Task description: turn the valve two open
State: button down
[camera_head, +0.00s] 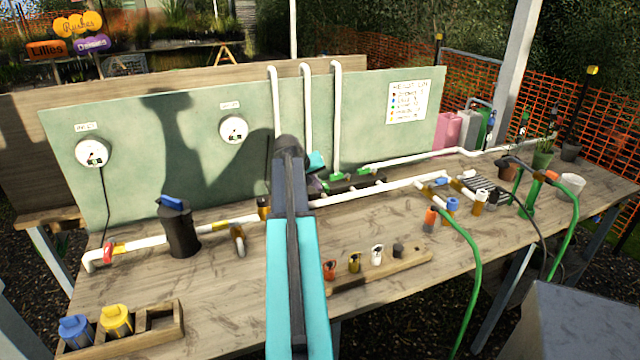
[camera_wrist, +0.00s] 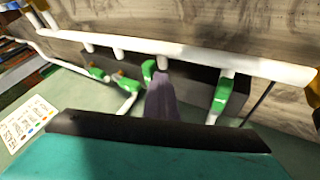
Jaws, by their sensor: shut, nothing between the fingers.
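A dark manifold block (camera_head: 352,183) with green valve handles sits at the foot of the green board, partly behind my arm. In the wrist view, the dark block (camera_wrist: 190,84) carries several green handles: one at left (camera_wrist: 98,73), one beside it (camera_wrist: 127,84), one at the centre (camera_wrist: 148,69) and one at right (camera_wrist: 222,95). My gripper (camera_wrist: 162,78) is shut and empty, its tip by the centre handle; whether they touch is unclear. In the head view my gripper (camera_head: 314,186) is mostly hidden. I cannot tell which handle is valve two.
A white pipe (camera_wrist: 190,50) runs along the block, and upright pipes (camera_head: 306,105) rise behind it. A sign (camera_head: 408,101) hangs on the board. A wooden rack (camera_head: 400,264) with small fittings and a tray (camera_head: 170,335) stand in front. Bare tabletop (camera_head: 215,278) lies left of my arm.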

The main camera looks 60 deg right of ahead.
jog(key=shift+s, duration=0.2)
jog(key=shift+w+a, duration=0.1)
jog(key=w+a+r+b, duration=0.1)
jog(key=w+a+r, duration=0.2)
jog(key=a+r, duration=0.5)
jog(key=shift+a+b, duration=0.35)
jog(key=shift+a, duration=0.05)
dwell(0.4)
jog(key=shift+w, duration=0.1)
dwell(0.5)
